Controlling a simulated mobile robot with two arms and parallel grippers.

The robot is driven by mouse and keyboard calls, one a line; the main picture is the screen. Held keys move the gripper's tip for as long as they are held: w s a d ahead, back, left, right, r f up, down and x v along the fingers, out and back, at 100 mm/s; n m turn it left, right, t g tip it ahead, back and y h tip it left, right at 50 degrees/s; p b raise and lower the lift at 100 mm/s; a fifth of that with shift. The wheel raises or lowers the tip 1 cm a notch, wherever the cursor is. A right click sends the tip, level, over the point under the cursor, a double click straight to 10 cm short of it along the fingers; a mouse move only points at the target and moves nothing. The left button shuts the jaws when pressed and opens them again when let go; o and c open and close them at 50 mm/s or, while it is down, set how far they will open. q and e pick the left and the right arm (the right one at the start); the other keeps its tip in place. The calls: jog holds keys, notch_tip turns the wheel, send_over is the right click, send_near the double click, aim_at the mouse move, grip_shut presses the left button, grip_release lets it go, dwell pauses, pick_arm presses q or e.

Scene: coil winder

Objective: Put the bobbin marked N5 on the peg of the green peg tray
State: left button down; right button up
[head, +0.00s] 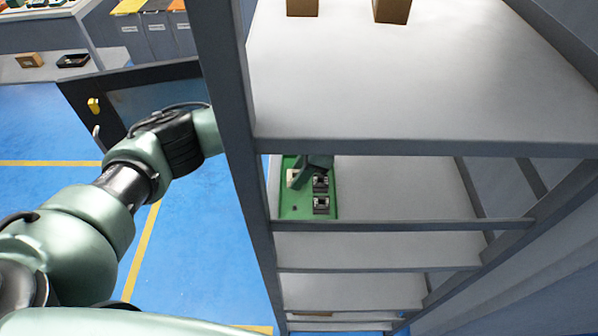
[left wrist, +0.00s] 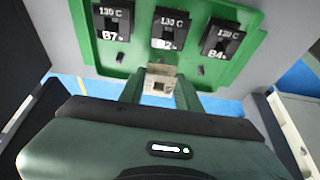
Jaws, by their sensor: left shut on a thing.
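The green peg tray (head: 305,213) lies on a shelf inside the grey rack; it also shows in the left wrist view (left wrist: 180,62). It carries dark blocks marked B7 (left wrist: 113,18), B2 (left wrist: 167,28) and B4 (left wrist: 222,40). My left gripper (head: 305,174) reaches in behind the rack's upright, over the tray. It is shut on a pale beige bobbin with a square hole (left wrist: 159,84), which also shows in the head view (head: 293,178). I cannot read a mark on it, nor tell whether it touches the tray. My right gripper is out of view.
The grey upright (head: 232,120) stands close beside my left arm. An upper shelf (head: 400,95) and a crossbar (head: 400,225) frame the opening. The shelf right of the tray (head: 400,185) is clear. Two brown blocks stand on the upper shelf.

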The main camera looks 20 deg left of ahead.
pick_arm(q)
jog(key=shift+f, duration=0.25)
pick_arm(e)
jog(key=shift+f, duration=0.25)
pick_arm(q)
jog(key=shift+f+b, duration=0.75)
jog(key=shift+b, duration=0.15)
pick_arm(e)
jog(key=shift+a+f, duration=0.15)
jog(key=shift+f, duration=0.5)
pick_arm(q)
jog(key=shift+f, duration=0.1)
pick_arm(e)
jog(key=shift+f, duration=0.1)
pick_arm(q)
jog(key=c, duration=0.9)
grip_release()
jog(key=shift+r, duration=0.2)
